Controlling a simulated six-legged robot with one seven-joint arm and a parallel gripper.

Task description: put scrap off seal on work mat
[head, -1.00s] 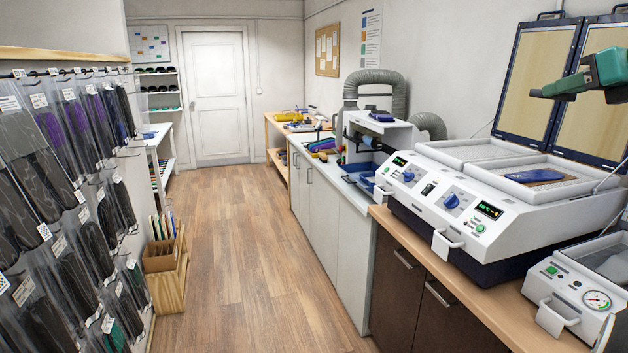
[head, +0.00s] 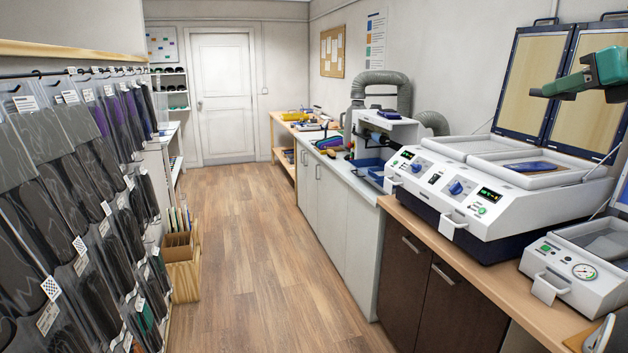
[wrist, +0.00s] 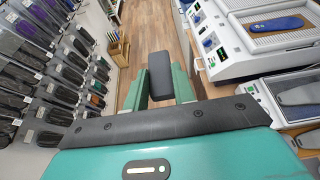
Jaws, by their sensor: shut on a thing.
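My gripper (wrist: 160,88) shows in the wrist view as two green fingers with a dark grey, blunt piece (wrist: 160,70) between them. It is shut on this piece, which I take for the scrap, though its outline is hard to part from the finger pads. It is held up in the air above the aisle floor, apart from any bench. I cannot make out the work mat; the far wooden bench (head: 284,141) is too small and cluttered to tell.
The white press (head: 470,205) with raised lids stands on the right bench, a blue insole (head: 530,167) in its tray. Hanging packs (head: 70,200) line the left wall. A wooden bin (head: 182,270) stands beside the clear aisle (head: 250,250).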

